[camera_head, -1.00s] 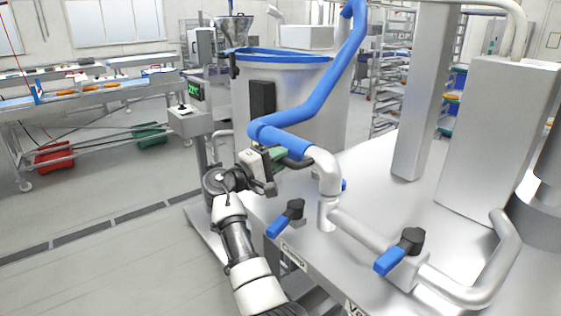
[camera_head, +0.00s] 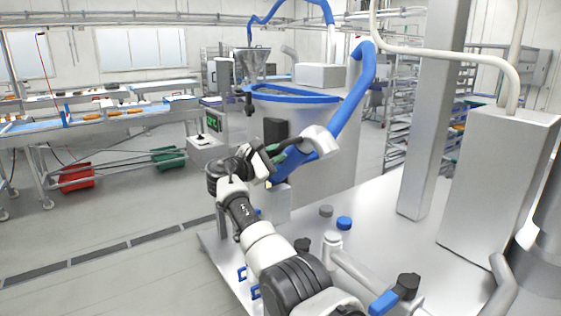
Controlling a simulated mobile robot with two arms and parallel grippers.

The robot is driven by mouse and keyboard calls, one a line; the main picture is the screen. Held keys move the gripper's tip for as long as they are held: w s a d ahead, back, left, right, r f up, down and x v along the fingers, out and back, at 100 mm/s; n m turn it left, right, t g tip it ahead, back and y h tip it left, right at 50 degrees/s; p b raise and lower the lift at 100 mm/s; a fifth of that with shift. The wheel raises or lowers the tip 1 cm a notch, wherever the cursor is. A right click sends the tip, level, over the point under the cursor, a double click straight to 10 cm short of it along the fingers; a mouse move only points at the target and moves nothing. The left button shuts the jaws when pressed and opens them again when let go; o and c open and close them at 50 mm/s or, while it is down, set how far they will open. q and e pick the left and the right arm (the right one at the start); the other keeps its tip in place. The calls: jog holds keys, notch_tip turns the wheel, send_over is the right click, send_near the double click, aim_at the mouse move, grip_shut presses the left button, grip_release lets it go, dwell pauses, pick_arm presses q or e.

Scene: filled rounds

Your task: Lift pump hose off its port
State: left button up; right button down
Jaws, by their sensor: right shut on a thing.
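The pump hose is a thick blue tube (camera_head: 352,105) with a white elbow end (camera_head: 319,139). The elbow is up in the air, well apart from the white-grey port (camera_head: 332,240) on the steel deck. The port's upright stub stands open, with a pipe running from it to the right. My right gripper (camera_head: 277,158) is shut on the hose near its elbow, beside a green part. The jaws partly hide the hose there. My left gripper is not in view.
Black-and-blue valve handles (camera_head: 397,292) sit along the deck's front edge. A large steel tank (camera_head: 330,183) stands behind the hose. A tall grey column (camera_head: 428,120) rises at right.

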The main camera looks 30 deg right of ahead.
jog(key=shift+w+r+n, duration=0.8)
jog(key=c, duration=1.1)
grip_release()
jog(key=shift+w+f, duration=0.1)
jog(key=shift+o, duration=0.2)
jog(key=shift+a, duration=0.1)
jog(key=b+v, duration=0.4)
jog(key=v, duration=0.6)
jog(key=shift+a+b, duration=0.3)
jog(key=shift+a, duration=0.05)
